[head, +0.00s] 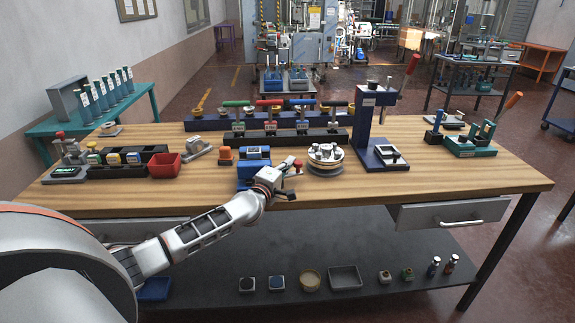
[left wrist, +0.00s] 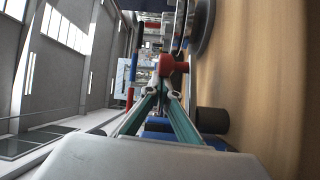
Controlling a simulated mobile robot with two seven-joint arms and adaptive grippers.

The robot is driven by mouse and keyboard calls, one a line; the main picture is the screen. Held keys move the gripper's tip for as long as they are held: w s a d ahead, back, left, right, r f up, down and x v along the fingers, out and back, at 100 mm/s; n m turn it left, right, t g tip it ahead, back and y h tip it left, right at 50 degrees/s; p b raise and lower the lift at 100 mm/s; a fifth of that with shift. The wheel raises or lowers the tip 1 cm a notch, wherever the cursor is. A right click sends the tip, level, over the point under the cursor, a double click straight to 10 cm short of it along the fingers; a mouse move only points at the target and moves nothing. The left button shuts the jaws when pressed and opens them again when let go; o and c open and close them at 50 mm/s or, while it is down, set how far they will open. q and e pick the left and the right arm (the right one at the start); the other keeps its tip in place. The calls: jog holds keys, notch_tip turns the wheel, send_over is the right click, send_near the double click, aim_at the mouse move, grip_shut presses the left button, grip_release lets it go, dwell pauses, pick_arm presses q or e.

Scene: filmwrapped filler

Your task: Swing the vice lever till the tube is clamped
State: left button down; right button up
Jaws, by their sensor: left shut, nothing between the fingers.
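A blue vice-like block (head: 254,155) stands near the front edge of the wooden bench, just behind and left of my left gripper (head: 286,178). A red knob (head: 298,164), apparently the lever's end, shows at the fingertips. In the left wrist view the same red knob (left wrist: 174,65) is just beyond the tips of the left gripper (left wrist: 162,88), whose two fingers meet with nothing between them. I cannot tell whether the fingers touch it. A dark short cylinder (left wrist: 212,120) shows beside the fingers. The tube and its clamping are not clearly visible. My right gripper is not in view.
A round metal fixture (head: 325,158) stands close to the right of the gripper, with a tall blue press (head: 366,125) beyond. A red bin (head: 166,165) and dark racks stand left. The bench's front right (head: 450,180) is clear.

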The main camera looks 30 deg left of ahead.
pick_arm(q)
jog(key=shift+s+d+f, duration=0.2)
jog(key=shift+s+d, duration=0.2)
jog(key=s, duration=1.1)
jog(key=shift+s+d, duration=0.1)
jog(key=shift+d, duration=0.25)
jog(key=shift+f, duration=0.1)
jog(key=s+d+f+m+g+h, duration=0.1)
jog(key=s+d+f+m+h, duration=0.45)
jog(key=d, duration=0.55)
jog(key=s+d+f+m+h, duration=0.2)
jog(key=s+d+f+m, duration=0.4)
jog(key=d+m, duration=0.3)
jog(key=s+d+f+m+g+y, duration=0.1)
jog(key=s+d+f+m+g, duration=0.2)
jog(key=s+f, duration=0.5)
jog(key=s+d+f+m+g+y, duration=0.1)
jog(key=s+d+f+m+g, duration=0.2)
jog(key=s+f+m, duration=0.2)
jog(key=s+f, duration=0.3)
jog(key=shift+s+d+f+y, duration=0.2)
jog(key=shift+d+f+y, duration=0.05)
jog(key=shift+d+y, duration=0.1)
